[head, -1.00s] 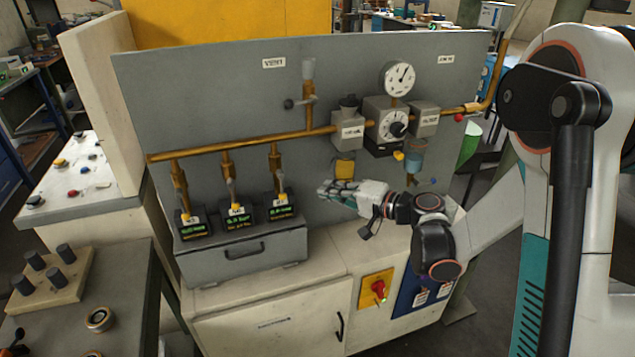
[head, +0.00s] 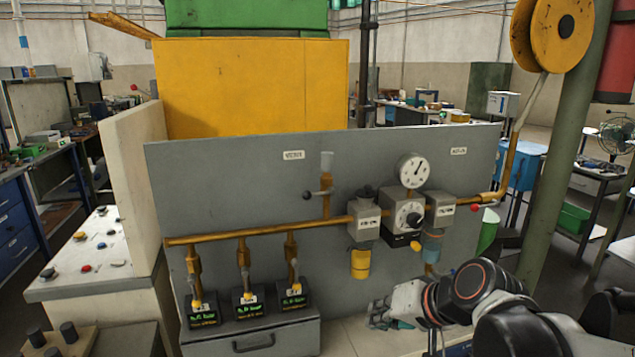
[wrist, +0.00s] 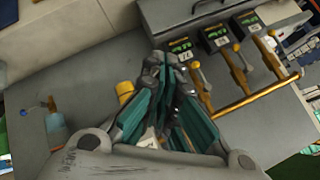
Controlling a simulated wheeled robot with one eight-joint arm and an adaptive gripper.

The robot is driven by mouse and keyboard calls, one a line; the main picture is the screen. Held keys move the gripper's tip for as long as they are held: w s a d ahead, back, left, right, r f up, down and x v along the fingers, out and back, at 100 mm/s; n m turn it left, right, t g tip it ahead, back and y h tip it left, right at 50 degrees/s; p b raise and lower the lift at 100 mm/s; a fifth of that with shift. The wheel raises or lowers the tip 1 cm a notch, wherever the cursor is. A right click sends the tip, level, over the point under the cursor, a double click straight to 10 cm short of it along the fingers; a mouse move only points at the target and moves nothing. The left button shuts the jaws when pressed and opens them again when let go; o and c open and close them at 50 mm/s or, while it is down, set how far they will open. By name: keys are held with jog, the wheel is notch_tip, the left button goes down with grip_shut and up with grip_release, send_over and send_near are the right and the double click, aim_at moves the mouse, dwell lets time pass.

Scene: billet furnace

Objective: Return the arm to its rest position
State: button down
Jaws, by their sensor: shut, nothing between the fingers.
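My gripper (head: 381,314) is low in front of the grey panel, just right of the grey box with the three displays. In the wrist view my gripper (wrist: 168,75) has its teal-and-grey fingers brought together, with nothing seen between them. My arm comes in from the lower right of the head view and is bent at the dark wrist joints. The rest of the arm is cut off by the frame edge.
The grey panel (head: 230,190) carries a brass pipe (head: 270,233), a gauge (head: 413,170) and a regulator (head: 403,212). The grey box (head: 250,335) stands below three brass drops. A green post (head: 560,150) rises at the right.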

jog(key=s+d+n+h, duration=0.2)
jog(key=s+d+h, duration=0.3)
jog(key=s, duration=0.8)
jog(key=shift+s+d, duration=0.4)
jog(key=shift+d, duration=1.3)
